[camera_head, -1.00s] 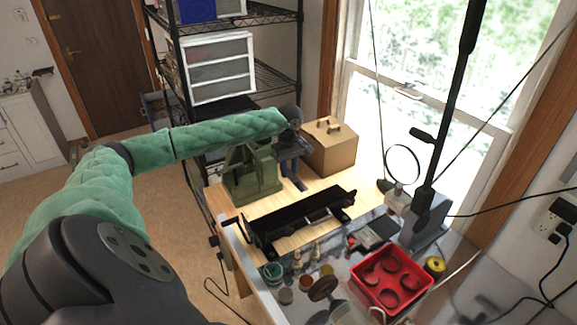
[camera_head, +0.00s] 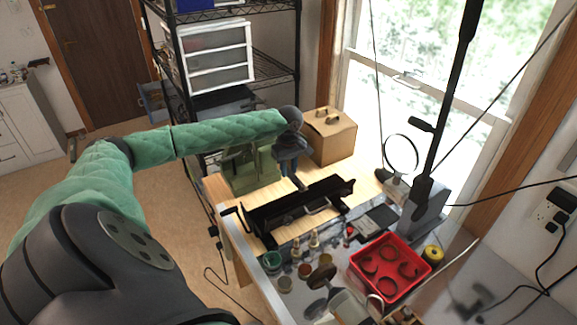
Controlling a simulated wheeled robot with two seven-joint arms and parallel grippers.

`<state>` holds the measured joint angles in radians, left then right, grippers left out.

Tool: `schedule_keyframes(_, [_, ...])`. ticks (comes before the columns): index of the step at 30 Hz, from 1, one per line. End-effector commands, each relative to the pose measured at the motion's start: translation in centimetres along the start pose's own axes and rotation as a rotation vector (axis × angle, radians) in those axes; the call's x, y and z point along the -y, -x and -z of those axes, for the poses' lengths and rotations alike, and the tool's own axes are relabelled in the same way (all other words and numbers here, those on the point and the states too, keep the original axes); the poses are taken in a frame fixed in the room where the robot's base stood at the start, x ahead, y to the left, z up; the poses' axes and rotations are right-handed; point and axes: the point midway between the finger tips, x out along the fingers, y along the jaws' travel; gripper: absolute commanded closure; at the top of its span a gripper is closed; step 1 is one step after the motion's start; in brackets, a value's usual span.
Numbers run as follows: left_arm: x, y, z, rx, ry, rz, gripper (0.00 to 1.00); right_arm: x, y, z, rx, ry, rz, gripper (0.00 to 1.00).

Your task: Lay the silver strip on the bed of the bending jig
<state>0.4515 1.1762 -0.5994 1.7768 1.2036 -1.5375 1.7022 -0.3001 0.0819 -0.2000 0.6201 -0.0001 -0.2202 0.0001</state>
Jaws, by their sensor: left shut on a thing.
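The bending jig (camera_head: 268,221) is the long black device on the light wooden bench, lying at a slant with a handle at its left end. My left gripper (camera_head: 294,175) points down just behind the jig, near its middle, in front of the cardboard box. It is shut on the silver strip, which is too small and dark at the fingertips to make out. I cannot tell whether the strip touches the jig's bed. My right gripper is not in view.
A green bench machine (camera_head: 245,172) stands close left of the gripper, partly behind my sleeve. In front are small jars (camera_head: 272,262) and a red tray (camera_head: 412,292). A black lamp stand (camera_head: 425,205) rises at the right.

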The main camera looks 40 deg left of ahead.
Motion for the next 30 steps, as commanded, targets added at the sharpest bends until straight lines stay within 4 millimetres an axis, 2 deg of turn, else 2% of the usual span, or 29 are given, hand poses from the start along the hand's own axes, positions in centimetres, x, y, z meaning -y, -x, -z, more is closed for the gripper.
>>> schedule_keyframes(30, [0.0,-3.6,-1.4,0.001,-0.001,0.000,1.00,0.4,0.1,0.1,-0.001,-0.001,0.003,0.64])
